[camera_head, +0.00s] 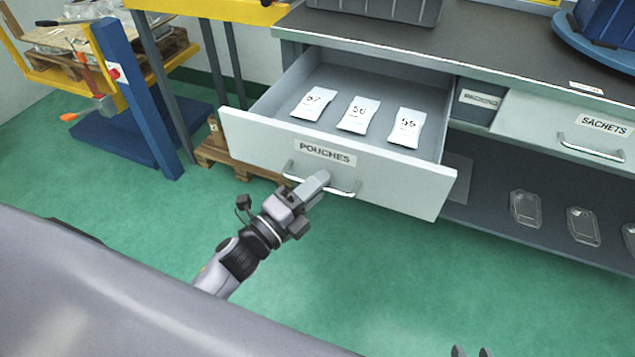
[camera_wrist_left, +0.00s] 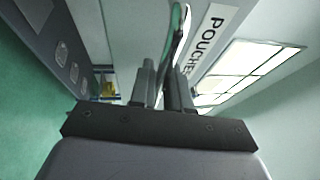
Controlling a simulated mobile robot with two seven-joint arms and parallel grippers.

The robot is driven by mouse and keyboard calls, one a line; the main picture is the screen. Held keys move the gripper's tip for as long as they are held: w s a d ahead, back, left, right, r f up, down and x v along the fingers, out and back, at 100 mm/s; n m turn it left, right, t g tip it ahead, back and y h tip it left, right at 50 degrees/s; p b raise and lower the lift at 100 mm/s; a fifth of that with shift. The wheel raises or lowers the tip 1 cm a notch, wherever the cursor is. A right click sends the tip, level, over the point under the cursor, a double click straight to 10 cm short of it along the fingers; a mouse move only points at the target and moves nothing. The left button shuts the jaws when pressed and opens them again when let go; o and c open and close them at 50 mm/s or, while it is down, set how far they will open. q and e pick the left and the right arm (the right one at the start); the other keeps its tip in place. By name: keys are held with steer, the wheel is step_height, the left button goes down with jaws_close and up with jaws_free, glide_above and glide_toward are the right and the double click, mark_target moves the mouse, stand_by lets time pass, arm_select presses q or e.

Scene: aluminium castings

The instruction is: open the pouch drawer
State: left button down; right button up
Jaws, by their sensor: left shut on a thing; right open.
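The pouch drawer (camera_head: 300,165) is pulled well out from the bench, its front labelled POUCHES. Three white pouches marked 57 (camera_head: 312,103), 56 (camera_head: 358,115) and 55 (camera_head: 406,128) lie flat inside it. My left gripper (camera_head: 318,184) is shut on the drawer's metal bar handle (camera_head: 345,192), near its middle. In the left wrist view the fingers (camera_wrist_left: 165,85) close around the handle (camera_wrist_left: 178,45), beside the label (camera_wrist_left: 208,35). My right gripper (camera_head: 472,352) barely shows at the bottom edge, its fingertips apart and empty, away from the drawer.
A closed SACHETS drawer (camera_head: 560,130) is to the right. Clear trays (camera_head: 525,208) lie on the shelf below. A grey crate (camera_head: 385,10) and a blue bin (camera_head: 605,25) stand on the bench top. A blue post (camera_head: 140,95) rises at left. Green floor before the drawer is free.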

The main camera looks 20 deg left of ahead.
arm_select(q)
steer(key=c, duration=1.2)
jaws_free()
steer(key=shift+o, duration=0.2)
steer(key=v, duration=0.7)
